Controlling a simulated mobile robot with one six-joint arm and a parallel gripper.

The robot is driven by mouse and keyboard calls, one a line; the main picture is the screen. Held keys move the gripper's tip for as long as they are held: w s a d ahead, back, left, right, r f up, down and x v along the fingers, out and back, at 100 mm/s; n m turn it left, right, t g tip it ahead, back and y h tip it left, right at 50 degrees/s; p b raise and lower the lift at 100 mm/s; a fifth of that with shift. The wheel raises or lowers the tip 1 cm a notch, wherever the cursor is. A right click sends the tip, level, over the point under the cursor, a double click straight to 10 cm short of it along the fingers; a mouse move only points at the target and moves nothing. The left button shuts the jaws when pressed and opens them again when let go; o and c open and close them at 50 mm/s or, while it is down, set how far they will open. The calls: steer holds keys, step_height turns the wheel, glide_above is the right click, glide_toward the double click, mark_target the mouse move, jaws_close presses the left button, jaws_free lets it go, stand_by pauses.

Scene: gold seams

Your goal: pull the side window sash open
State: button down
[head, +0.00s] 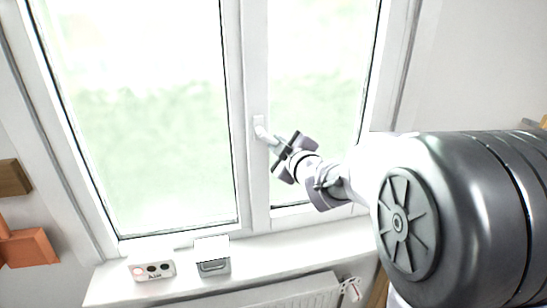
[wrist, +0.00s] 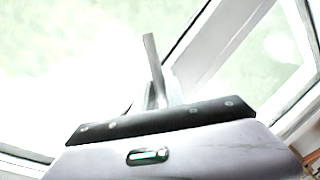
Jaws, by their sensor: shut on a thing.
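The side window sash (head: 257,185) is the narrower right-hand one, with a white frame and clear glass. I see no clear gap along its edge in the head view. Its white handle (head: 262,131) sits on the left stile, with the lever slanting down to the right. My gripper (head: 281,147) is shut on the lever's outer end, which its jaws partly hide. In the wrist view, a narrow grey bar (wrist: 154,70) rises from my dark gripper body; I cannot tell whether it is a finger or the lever.
A wider window pane (head: 150,110) stands to the left. On the sill (head: 285,243) are a white box with round dots (head: 151,269) and a small grey-and-white container (head: 212,257). A radiator (head: 285,293) is below. Wooden and orange pieces (head: 28,247) are at the left wall.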

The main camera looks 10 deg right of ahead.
steer(key=n+b, duration=0.1)
steer(key=r+n+b, duration=0.1)
steer(key=n+b, duration=0.1)
steer(key=shift+d+r+h, duration=0.15)
steer(key=shift+d+h, duration=0.25)
steer(key=shift+d+r+n+h+b, duration=0.1)
steer(key=shift+r+n+h+b, duration=0.15)
steer(key=shift+r+n+b, duration=0.35)
steer(key=shift+d+r+n+h+b, duration=0.1)
steer(key=shift+r+n+h+b, duration=0.15)
steer(key=shift+n+b, duration=0.55)
steer(key=shift+r, duration=0.1)
